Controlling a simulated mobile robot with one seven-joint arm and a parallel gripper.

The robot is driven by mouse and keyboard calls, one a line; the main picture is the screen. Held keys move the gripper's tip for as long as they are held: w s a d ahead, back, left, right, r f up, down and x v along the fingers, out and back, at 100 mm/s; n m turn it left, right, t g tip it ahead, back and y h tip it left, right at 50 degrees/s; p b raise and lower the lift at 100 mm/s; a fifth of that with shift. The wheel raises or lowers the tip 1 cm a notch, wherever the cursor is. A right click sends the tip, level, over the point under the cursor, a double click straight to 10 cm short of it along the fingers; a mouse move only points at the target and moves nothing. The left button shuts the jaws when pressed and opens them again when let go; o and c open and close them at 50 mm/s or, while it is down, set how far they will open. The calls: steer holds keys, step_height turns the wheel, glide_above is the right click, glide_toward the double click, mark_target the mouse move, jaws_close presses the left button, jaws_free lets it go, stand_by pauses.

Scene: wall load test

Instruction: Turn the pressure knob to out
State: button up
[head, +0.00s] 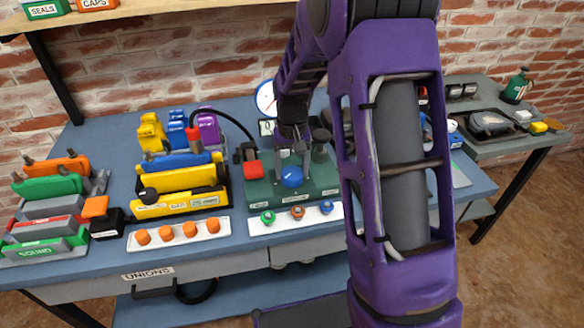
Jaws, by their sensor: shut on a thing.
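A round blue knob (291,178) sits on the dark green test block (322,183) on the bench, in the middle of the head view. It appears to be the pressure knob; its setting marks are too small to read. My gripper (292,166) points down from above and is shut on the blue knob, with its fingers at the knob's far side in the picture. A white-faced gauge (265,98) stands behind the block, partly covered by my arm.
A white strip with small coloured fittings (297,213) lies in front. Yellow and blue clamp-like pieces (180,185) stand further left. A white strip with orange caps (178,234) lies near the front edge.

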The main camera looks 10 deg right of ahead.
mark_target(292, 173)
steer(key=n, duration=0.5)
steer(key=shift+r+n+p, duration=0.1)
steer(key=shift+n+p, duration=0.2)
steer(key=shift+p, duration=0.1)
steer(key=n+p, duration=0.1)
steer(key=n, duration=0.3)
steer(key=shift+n, duration=0.3)
steer(key=o, duration=1.4)
steer(key=shift+c, duration=0.2)
step_height(292, 173, up, 17)
steer(key=p, duration=0.2)
steer(key=shift+r, duration=0.15)
